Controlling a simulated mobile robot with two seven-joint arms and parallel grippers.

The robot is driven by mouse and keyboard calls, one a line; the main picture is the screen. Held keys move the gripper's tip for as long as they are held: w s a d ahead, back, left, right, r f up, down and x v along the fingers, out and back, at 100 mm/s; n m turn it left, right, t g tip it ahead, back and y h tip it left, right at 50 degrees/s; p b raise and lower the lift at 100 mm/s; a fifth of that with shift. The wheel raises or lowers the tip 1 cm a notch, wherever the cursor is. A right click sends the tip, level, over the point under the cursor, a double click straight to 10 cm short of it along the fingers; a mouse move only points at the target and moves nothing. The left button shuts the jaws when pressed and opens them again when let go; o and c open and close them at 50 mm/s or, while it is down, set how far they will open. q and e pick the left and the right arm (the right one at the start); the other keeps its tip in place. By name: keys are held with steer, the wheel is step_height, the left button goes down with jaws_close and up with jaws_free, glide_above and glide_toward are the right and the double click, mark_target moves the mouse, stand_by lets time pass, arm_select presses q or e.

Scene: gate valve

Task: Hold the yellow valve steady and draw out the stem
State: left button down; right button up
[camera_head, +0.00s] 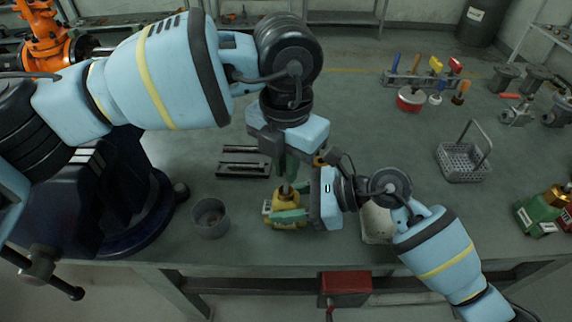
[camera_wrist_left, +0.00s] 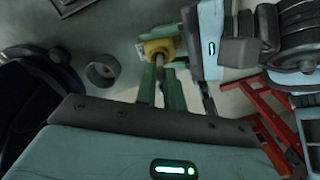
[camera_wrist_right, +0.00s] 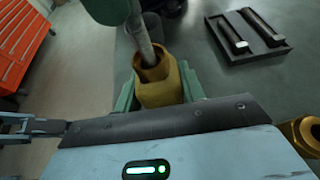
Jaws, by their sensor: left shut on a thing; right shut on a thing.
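The yellow valve (camera_head: 287,197) stands upright near the bench's front edge, with an open collar on top. My right gripper (camera_head: 289,216) is shut on its body; in the right wrist view its green fingers flank the yellow valve (camera_wrist_right: 160,88). The grey metal stem (camera_wrist_right: 145,45) rises from the collar, slightly tilted in that view, and its lower end is hidden inside. My left gripper (camera_head: 287,175) is above the valve, pointing down, shut on the upper stem. In the left wrist view the stem (camera_wrist_left: 159,72) runs between the green fingers towards the valve.
A grey cup (camera_head: 210,218) stands left of the valve. A dark tray with bars (camera_head: 243,166) lies behind it. A pale tray (camera_head: 377,224) is partly hidden by my right arm. A wire basket (camera_head: 463,162) and tool rack (camera_head: 420,80) stand right. The bench's middle back is clear.

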arm_select(q)
steer(key=shift+r, duration=2.45)
arm_select(e)
steer(key=o, duration=1.3)
steer(key=v, duration=1.2)
steer(key=shift+s, duration=0.1)
